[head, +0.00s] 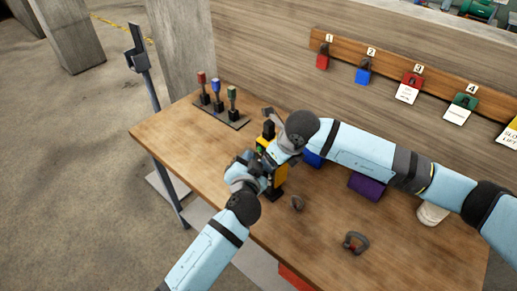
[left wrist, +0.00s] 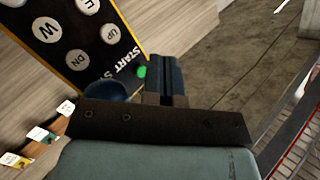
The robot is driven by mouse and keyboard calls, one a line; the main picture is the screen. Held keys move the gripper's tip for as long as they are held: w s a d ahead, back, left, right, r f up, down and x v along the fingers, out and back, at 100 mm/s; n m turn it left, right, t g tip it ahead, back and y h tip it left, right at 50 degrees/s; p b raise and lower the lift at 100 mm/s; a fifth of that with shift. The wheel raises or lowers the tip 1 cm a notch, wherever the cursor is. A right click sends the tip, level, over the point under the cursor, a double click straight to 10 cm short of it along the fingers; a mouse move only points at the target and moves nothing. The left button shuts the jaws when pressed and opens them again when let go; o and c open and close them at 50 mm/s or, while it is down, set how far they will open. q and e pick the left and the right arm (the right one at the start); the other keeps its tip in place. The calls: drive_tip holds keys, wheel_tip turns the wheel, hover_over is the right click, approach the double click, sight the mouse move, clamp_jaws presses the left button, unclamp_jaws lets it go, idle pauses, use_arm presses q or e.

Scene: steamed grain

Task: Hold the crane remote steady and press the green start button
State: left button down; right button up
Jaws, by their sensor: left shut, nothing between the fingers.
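The crane remote (head: 279,174) is yellow and black and stands upright at the middle of the table, between my two hands. In the left wrist view its black button face (left wrist: 88,35) fills the top left, with white round buttons and the word START. In the head view, my left gripper (head: 257,168) is at the remote's left side. My right gripper (head: 277,150) is at the remote's upper part, its fingers mostly hidden.
A stand with red, blue and green handled pieces (head: 219,113) is at the table's back left. A shackle (head: 355,242), a small ring (head: 297,203), a purple block (head: 366,186) and a white cup (head: 432,213) lie to the right. Padlocks hang on a wall board (head: 390,62).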

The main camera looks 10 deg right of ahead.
use_arm(q)
drive_tip(key=shift+w+d, duration=0.1)
drive_tip(key=shift+w+d, duration=0.15)
drive_tip(key=shift+d, duration=0.15)
drive_tip(key=shift+w+d+r, duration=0.2)
drive_tip(key=shift+w+d, duration=0.25)
drive_tip(key=shift+d, duration=0.3)
idle(1.3)
drive_tip(key=shift+s+a, duration=0.1)
drive_tip(key=shift+s, duration=0.05)
drive_tip(key=shift+s+a, duration=0.6)
drive_tip(key=shift+a, duration=0.05)
